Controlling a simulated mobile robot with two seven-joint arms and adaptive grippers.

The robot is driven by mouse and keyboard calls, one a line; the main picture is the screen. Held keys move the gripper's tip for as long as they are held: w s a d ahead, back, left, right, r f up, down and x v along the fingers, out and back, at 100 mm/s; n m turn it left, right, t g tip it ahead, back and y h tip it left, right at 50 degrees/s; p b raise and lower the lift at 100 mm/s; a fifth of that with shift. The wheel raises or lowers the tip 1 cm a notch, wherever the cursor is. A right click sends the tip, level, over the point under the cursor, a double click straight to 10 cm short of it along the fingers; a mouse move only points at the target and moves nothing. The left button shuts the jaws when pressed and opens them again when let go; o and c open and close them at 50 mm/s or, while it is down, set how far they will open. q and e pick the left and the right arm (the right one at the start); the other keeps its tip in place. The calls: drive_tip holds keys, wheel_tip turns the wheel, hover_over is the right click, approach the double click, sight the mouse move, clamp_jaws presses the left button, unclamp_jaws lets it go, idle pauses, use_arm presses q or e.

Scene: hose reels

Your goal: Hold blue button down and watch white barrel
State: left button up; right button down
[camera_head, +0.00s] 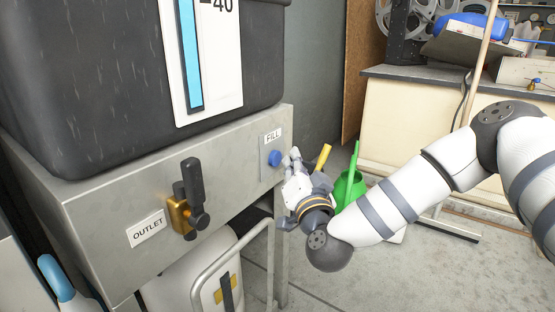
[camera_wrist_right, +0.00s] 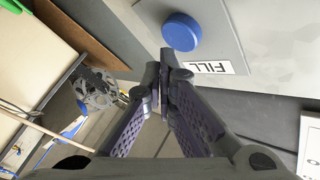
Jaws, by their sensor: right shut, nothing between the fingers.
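The blue button (camera_head: 274,158) sits on a grey plate under the FILL label on the metal stand's right end. It also shows large in the right wrist view (camera_wrist_right: 182,32). My right gripper (camera_head: 294,157) is just right of the button. Its fingers (camera_wrist_right: 164,62) are shut and empty, with the tips close to the button's edge; I cannot tell whether they touch it. A white barrel-like container (camera_head: 180,290) stands beneath the metal stand, partly hidden by the stand and a grey tube frame. My left gripper is not in view.
A dark tank (camera_head: 110,90) with a blue level strip (camera_head: 190,60) rests on the stand. The OUTLET valve (camera_head: 190,200) has a black handle pointing up. A green watering can (camera_head: 350,188) stands behind my right gripper. A cream workbench (camera_head: 405,130) is at the back right.

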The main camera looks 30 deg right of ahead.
idle(0.7)
drive_tip(key=shift+w+a, duration=0.15)
drive_tip(key=shift+w, duration=0.25)
drive_tip(key=shift+w+a, duration=0.25)
drive_tip(key=shift+w, duration=0.25)
idle(6.4)
